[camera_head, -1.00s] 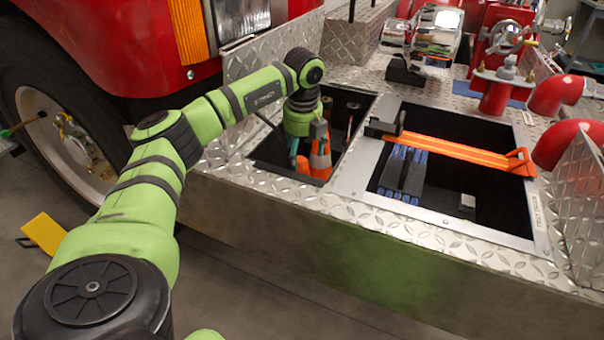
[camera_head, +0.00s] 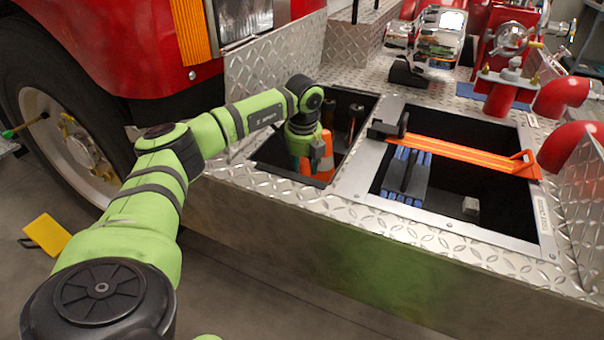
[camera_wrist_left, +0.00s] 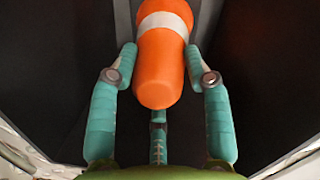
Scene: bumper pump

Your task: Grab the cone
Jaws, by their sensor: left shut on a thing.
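The orange cone with a white band (camera_head: 326,158) stands in the left open compartment of the bumper in the head view. In the left wrist view the cone (camera_wrist_left: 160,65) fills the space between the teal fingers. My left gripper (camera_wrist_left: 161,72) is shut on the cone near its upper end, one finger on each side. In the head view the left gripper (camera_head: 303,158) is down inside the compartment, its fingers mostly hidden by the wrist and the dark interior. The cone's base is partly hidden by the compartment edge. My right gripper is not in view.
The compartment's walls and diamond-plate rim (camera_head: 262,183) lie close around the gripper. To the right is a second open compartment with an orange strap (camera_head: 455,152) across it and blue-black items (camera_head: 404,178) inside. Red pipes (camera_head: 562,96) stand at the far right.

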